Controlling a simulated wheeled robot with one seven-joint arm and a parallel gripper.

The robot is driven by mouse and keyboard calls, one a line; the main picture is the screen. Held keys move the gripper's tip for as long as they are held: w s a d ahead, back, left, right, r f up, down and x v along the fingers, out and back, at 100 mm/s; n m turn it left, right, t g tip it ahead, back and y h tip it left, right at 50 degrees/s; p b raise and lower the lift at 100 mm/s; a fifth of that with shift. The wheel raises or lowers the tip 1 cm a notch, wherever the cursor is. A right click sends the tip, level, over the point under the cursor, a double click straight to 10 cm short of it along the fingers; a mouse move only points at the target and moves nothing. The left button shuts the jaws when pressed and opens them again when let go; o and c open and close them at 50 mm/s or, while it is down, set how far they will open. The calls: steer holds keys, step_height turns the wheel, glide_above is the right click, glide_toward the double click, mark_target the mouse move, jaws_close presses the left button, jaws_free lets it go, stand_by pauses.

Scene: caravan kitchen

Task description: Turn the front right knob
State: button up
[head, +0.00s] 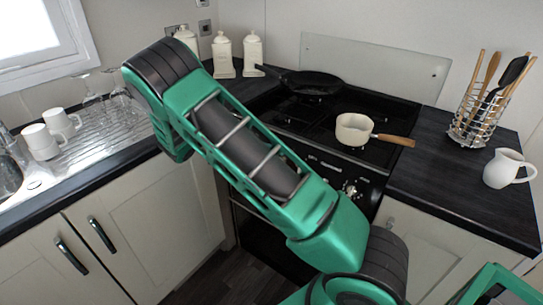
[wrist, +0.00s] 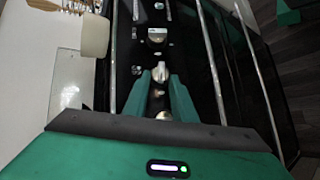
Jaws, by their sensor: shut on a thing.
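The stove's black front panel (head: 320,161) carries a row of small silver knobs, and a few of them (head: 350,188) show past my arm in the head view. In the wrist view, my gripper (wrist: 160,78) has its two green fingers on either side of one silver knob (wrist: 161,71) and is shut on it. Another knob (wrist: 157,36) lies beyond the fingertips, and more silver knobs show between the fingers. I cannot tell for certain which place in the row the gripped knob has. In the head view my arm hides the gripper.
A cream saucepan (head: 354,129) with a wooden handle and a black frying pan (head: 306,82) stand on the hob. A utensil rack (head: 472,132) and a white jug (head: 507,168) stand on the right counter. Oven handle bars (wrist: 212,70) run beside the gripper.

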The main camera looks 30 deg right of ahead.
steer(key=shift+w+a+f+n+h, duration=0.15)
steer(key=shift+f+n+h, duration=0.15)
steer(key=shift+n+h, duration=0.45)
steer(key=shift+c, duration=0.2)
steer(key=shift+n, duration=0.25)
steer(key=o, duration=1.1)
steer(key=shift+c, duration=0.2)
steer(key=v, duration=1)
steer(key=shift+w+a, duration=0.15)
steer(key=shift+a, duration=0.2)
